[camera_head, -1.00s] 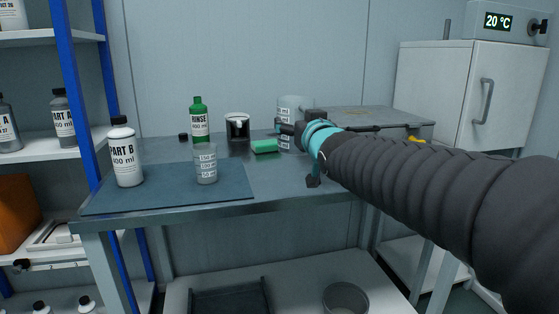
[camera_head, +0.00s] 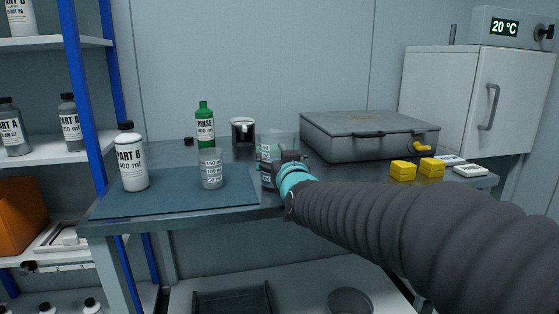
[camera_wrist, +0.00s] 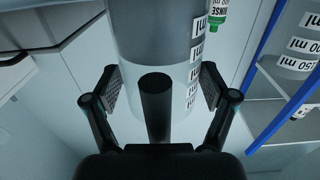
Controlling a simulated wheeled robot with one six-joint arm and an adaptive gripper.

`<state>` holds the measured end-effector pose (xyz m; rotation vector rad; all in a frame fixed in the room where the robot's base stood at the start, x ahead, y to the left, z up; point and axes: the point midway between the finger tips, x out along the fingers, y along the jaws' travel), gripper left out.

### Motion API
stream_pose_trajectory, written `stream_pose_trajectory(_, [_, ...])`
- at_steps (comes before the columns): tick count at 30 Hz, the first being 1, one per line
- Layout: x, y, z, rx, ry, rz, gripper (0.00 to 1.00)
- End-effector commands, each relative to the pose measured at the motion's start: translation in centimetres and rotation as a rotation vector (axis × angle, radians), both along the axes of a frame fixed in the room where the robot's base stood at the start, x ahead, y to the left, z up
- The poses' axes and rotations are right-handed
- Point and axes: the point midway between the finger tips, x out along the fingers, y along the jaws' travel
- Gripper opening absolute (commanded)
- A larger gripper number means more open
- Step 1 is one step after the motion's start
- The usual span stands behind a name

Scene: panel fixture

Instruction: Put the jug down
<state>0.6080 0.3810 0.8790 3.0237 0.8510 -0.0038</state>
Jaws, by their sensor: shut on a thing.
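The jug (camera_head: 267,148) is a clear, graduated vessel with white volume labels, just right of the blue-grey mat in the head view. My gripper (camera_head: 289,160) is at its right side and hides part of it. In the wrist view the jug (camera_wrist: 150,45) fills the upper middle, and its dark upright handle (camera_wrist: 156,100) stands between the two finger pads. My gripper (camera_wrist: 162,88) is shut on the jug. The jug looks upright. I cannot tell whether its base touches the bench.
The bench (camera_head: 180,152) carries a mat (camera_head: 110,203) with a PART B bottle (camera_head: 132,165) and a small graduated beaker (camera_head: 211,172). Behind are a green RINSE bottle (camera_head: 205,128) and a dark-and-white cup (camera_head: 243,131). A grey case (camera_head: 360,140) and yellow blocks (camera_head: 403,171) are to the right.

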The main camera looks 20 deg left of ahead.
Motion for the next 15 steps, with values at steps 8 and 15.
stream_pose_trajectory(8, [-0.01,-0.03,-0.14,0.002,-0.003,0.000,0.35])
stream_pose_trajectory(15, [0.00,-0.01,-0.46,0.001,-0.001,0.000,1.00])
